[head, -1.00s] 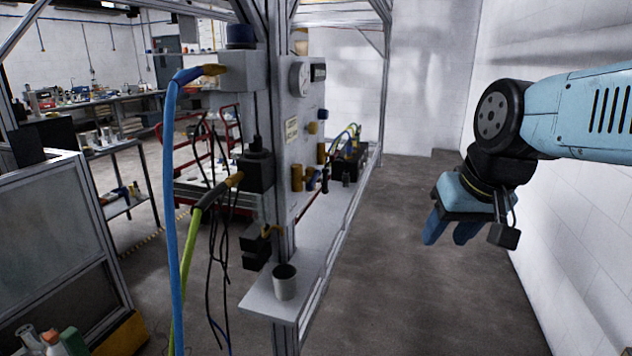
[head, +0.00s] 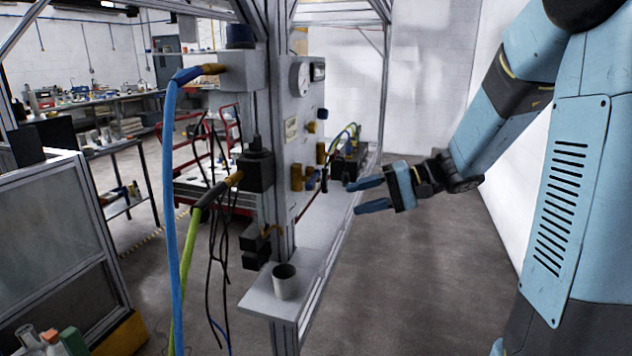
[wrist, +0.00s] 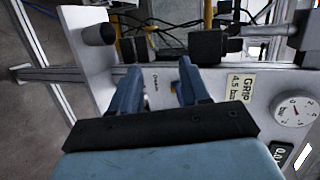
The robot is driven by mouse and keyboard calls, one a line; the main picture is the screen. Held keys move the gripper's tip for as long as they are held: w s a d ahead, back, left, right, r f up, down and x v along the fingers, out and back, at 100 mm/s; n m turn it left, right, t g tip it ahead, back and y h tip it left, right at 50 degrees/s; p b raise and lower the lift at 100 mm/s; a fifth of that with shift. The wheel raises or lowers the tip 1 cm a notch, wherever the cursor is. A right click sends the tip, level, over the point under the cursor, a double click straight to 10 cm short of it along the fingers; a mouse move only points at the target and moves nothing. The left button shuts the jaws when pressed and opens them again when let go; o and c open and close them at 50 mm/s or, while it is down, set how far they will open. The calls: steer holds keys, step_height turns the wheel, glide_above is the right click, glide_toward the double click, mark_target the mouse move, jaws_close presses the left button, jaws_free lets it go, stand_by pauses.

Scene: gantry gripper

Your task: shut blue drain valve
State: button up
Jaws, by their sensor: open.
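My gripper (head: 353,198) is open and empty in the head view, its two blue fingers pointing left at the white panel (head: 296,112). A darker blue part (head: 310,173) shows lower down, beside brass fittings; I cannot tell which of the two is the drain valve. In the wrist view the open fingers (wrist: 160,68) lie in front of the panel. A small yellow and blue part, partly hidden, shows beside the right finger. Contact is not visible.
A round gauge (wrist: 293,112) and a "GRIP 4.5 bar" label (wrist: 240,90) are on the panel. A grey cup (head: 285,281) stands on the shelf's near end. Brass fittings (head: 296,177) stick out of the panel. Blue and green hoses hang at left. The floor at right is clear.

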mark_target(312, 179)
steer(key=w+d+f+m+t+y, duration=0.1)
steer(key=w+d+t+y, duration=0.1)
steer(key=w, duration=0.3)
steer(key=w+d+f+m+t+y, duration=0.1)
steer(key=w+d+t, duration=0.15)
steer(key=w, duration=0.25)
steer(key=x, duration=1.4)
steer(key=shift+a, duration=0.3)
steer(key=shift+c, duration=0.4)
steer(key=shift+f, duration=0.1)
jaws_close()
